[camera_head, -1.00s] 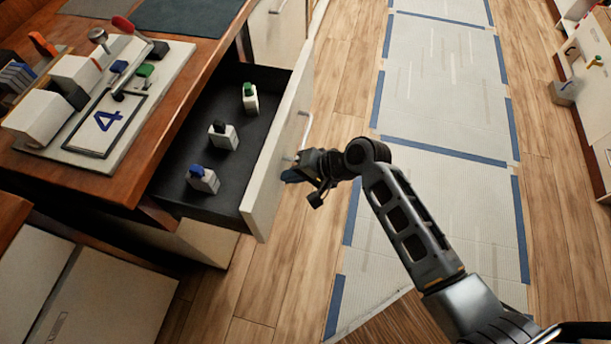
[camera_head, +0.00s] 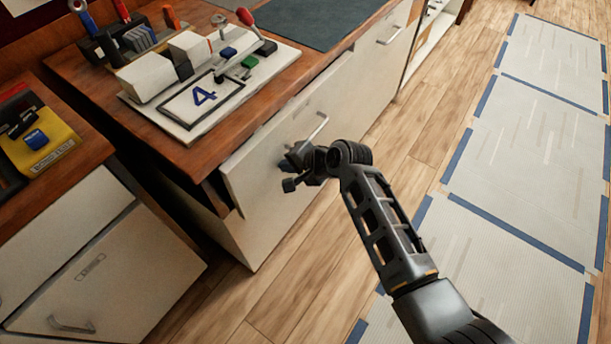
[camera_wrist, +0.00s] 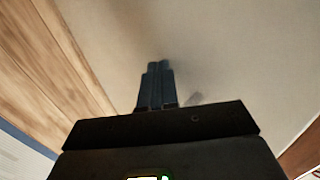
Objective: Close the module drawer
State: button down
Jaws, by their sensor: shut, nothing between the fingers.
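The module drawer (camera_head: 258,176) has a pale front with a bar handle (camera_head: 312,131), below the wooden counter. My gripper (camera_head: 289,163) is at the drawer front, left of and below the handle. In the wrist view the shut blue fingers (camera_wrist: 156,84) point at the pale front surface, empty. They look to be touching or very close to it; I cannot tell which.
A board (camera_head: 204,97) marked 4, with switches and white blocks, lies on the counter. A yellow device (camera_head: 38,140) sits on the left counter above another closed drawer (camera_head: 85,265). The floor to the right is clear, with a taped pale mat (camera_head: 520,180).

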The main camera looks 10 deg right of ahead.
aim_at(279, 159)
jog(key=shift+w+a+b, duration=0.45)
jog(key=shift+w+a, duration=0.75)
jog(key=shift+w+a+r, duration=0.1)
jog(key=shift+w+a, duration=0.05)
jog(key=shift+a, duration=0.05)
jog(key=shift+a+r, duration=0.1)
